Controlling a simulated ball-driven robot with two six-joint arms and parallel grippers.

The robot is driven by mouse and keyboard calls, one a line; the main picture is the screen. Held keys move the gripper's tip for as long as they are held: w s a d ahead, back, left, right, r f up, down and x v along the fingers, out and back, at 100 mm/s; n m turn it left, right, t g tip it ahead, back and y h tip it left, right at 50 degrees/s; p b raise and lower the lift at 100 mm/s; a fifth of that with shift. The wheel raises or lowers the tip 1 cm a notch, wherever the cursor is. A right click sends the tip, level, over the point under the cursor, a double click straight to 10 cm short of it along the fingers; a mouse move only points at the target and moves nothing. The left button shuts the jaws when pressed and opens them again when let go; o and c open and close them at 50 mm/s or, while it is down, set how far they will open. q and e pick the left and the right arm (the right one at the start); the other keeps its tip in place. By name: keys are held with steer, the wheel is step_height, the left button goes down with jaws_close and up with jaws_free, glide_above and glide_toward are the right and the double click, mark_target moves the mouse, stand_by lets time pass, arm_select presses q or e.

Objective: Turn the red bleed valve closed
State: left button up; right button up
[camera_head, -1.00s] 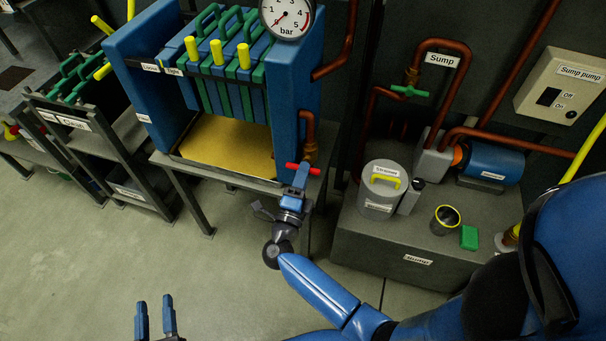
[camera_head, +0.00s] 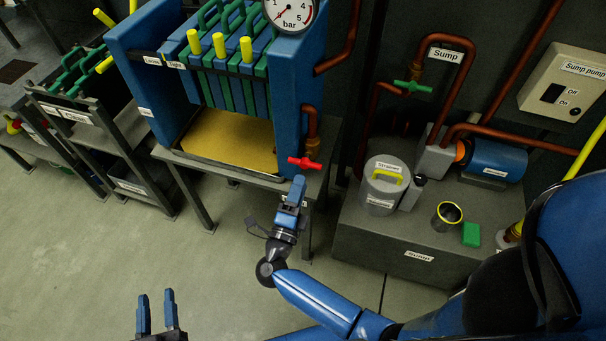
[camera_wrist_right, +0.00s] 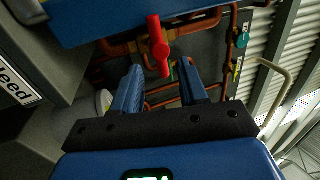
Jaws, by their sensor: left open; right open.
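The red bleed valve (camera_head: 304,163) has a T-shaped red handle on a copper pipe at the front right of the blue filter press. In the head view its bar lies roughly left to right. It also shows in the right wrist view (camera_wrist_right: 158,46), beyond and between the fingertips. My right gripper (camera_head: 293,188) is just below the valve in the head view, apart from it. Its two fingers show open and empty in the right wrist view (camera_wrist_right: 163,78). My left gripper (camera_head: 157,300) is open and empty, low over the floor at the bottom left.
The press (camera_head: 289,80) stands on a grey table (camera_head: 322,150) with a yellow tray (camera_head: 225,140). To the right, a grey sump block (camera_head: 370,235) carries a strainer (camera_head: 383,190), a pump (camera_head: 497,160) and a green block (camera_head: 471,234). The floor before the press is clear.

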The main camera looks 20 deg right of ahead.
steer(key=shift+v, duration=2.65)
